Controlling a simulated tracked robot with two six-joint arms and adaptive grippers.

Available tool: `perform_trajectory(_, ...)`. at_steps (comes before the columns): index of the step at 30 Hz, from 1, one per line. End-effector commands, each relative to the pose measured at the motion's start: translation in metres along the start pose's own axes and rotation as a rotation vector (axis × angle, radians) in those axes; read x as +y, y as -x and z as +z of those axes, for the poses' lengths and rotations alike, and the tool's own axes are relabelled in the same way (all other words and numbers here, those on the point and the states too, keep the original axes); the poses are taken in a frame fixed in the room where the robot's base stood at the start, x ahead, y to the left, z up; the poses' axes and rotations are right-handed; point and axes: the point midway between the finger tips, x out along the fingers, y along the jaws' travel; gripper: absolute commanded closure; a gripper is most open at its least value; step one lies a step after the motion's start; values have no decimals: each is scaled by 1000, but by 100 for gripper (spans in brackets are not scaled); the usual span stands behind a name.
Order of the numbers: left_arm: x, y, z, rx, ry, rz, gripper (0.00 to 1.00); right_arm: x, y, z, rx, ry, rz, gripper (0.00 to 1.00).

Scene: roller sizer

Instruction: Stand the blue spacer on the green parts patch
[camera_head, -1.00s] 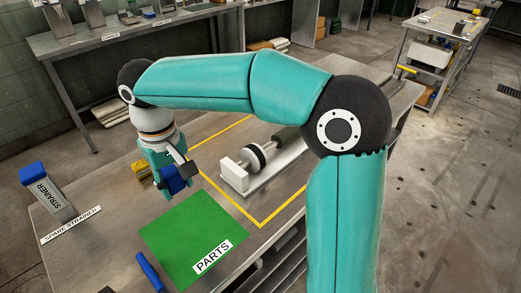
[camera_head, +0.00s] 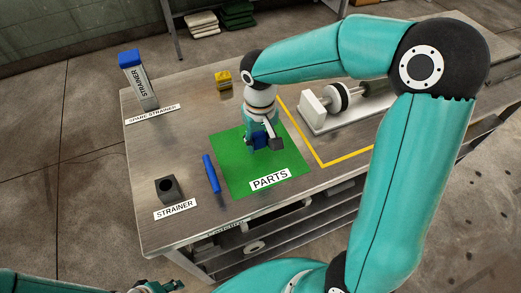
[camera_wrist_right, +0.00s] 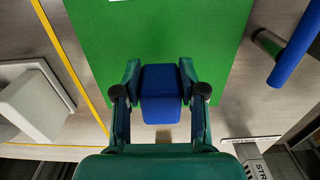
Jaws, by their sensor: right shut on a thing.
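The green parts patch (camera_head: 233,184) lies flat on the metal bench, with a white PARTS label near its front edge. My right gripper (camera_head: 260,140) is over the back part of the patch, pointing down, shut on the blue spacer (camera_head: 259,139). In the right wrist view the blue spacer (camera_wrist_right: 160,88) sits between the two fingers with the patch (camera_wrist_right: 160,30) behind it. I cannot tell whether its lower end touches the patch. My left gripper (camera_head: 172,287) shows partly at the bottom edge, away from the bench; its jaws are unclear.
A blue-handled tool (camera_head: 211,173) lies just left of the patch. A dark block with a hole (camera_head: 167,189) stands behind the STRAINER label. A blue-topped strainer (camera_head: 140,80) and a yellow block (camera_head: 223,82) stand at the back. A white roller stand (camera_head: 318,120) is to the right.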

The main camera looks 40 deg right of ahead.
Motion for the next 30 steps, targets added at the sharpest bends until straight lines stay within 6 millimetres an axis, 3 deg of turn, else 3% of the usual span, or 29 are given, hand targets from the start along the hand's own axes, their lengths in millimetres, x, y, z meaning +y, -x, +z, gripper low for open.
perform_trajectory(11, 0, -1, 0, 0, 0, 0, 60, 0, -42, 1, -3, -1, 0, 94)
perform_trajectory(23, -2, -5, 0, 0, 0, 0, 60, 0, -48, 0, 0, -1, -1, 94)
perform_trajectory(24, -1, -4, 0, 0, 0, 0, 60, 0, -46, 0, 0, -1, -1, 53)
perform_trajectory(27, -1, -3, 0, 0, 0, 0, 60, 0, -46, 0, 0, -1, -1, 36)
perform_trajectory(30, -1, -3, 0, 0, 0, 0, 60, 1, -46, 1, 0, -2, -1, 34)
